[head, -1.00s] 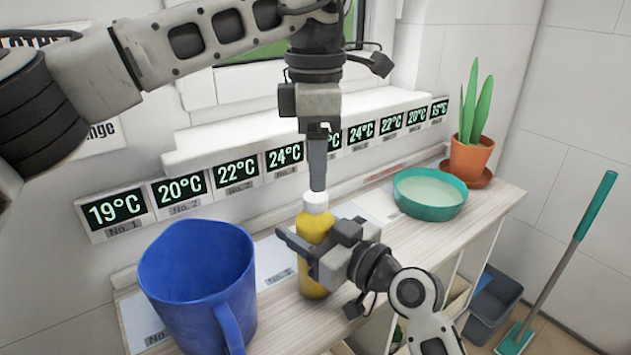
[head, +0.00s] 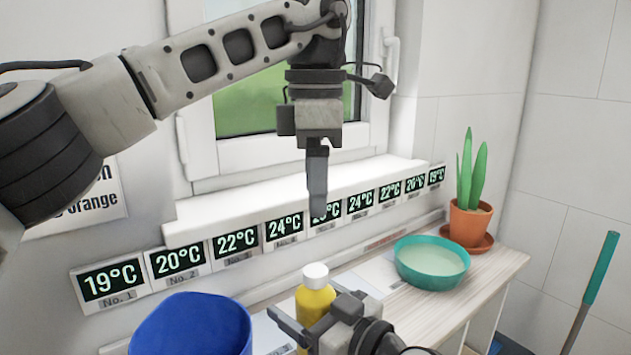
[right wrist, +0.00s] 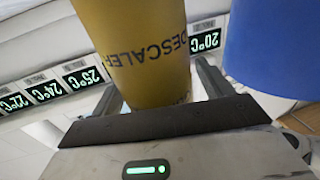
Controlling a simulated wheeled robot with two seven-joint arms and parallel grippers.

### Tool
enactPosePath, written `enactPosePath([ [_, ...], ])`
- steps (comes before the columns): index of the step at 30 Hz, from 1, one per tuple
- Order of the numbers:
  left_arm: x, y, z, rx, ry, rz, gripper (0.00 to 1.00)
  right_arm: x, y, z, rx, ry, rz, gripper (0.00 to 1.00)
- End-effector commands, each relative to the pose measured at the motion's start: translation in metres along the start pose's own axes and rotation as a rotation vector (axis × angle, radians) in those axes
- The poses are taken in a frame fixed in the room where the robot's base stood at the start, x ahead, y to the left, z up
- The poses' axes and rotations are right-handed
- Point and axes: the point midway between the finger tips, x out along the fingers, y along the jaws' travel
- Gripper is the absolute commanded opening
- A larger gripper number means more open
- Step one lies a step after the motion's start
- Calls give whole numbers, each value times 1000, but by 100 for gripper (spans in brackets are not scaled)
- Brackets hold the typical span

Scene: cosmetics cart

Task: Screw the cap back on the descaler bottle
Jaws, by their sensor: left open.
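The yellow descaler bottle (head: 314,303) stands upright on the shelf with the white cap (head: 315,276) on its top. In the head view I cannot tell how tightly the cap sits. My left gripper (head: 317,208) points down above the cap, open and empty, with a clear gap between. My right gripper (head: 295,330) is around the bottle's body from the front right. In the right wrist view the yellow body with DESCALER lettering (right wrist: 140,55) fills the space between the fingers of my right gripper (right wrist: 155,85). The bottle's lower part is hidden in the head view.
A blue jug (head: 192,325) stands close to the bottle's left. A teal bowl (head: 432,272) and a potted plant (head: 468,222) stand to the right on the shelf (head: 478,283). Temperature displays (head: 237,243) line the wall behind.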

Motion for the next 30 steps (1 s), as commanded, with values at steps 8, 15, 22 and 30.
enactPosePath([
  [8,3,0,0,-1,0,0,56,-10,1,1,-2,0,2,79],
  [15,13,0,0,-1,0,0,56,-59,0,3,-6,-4,0,79],
  [22,26,0,0,-1,0,0,56,-114,0,4,-5,-4,0,79],
  [30,35,0,0,-1,0,0,56,-153,0,2,-1,-2,0,79],
])
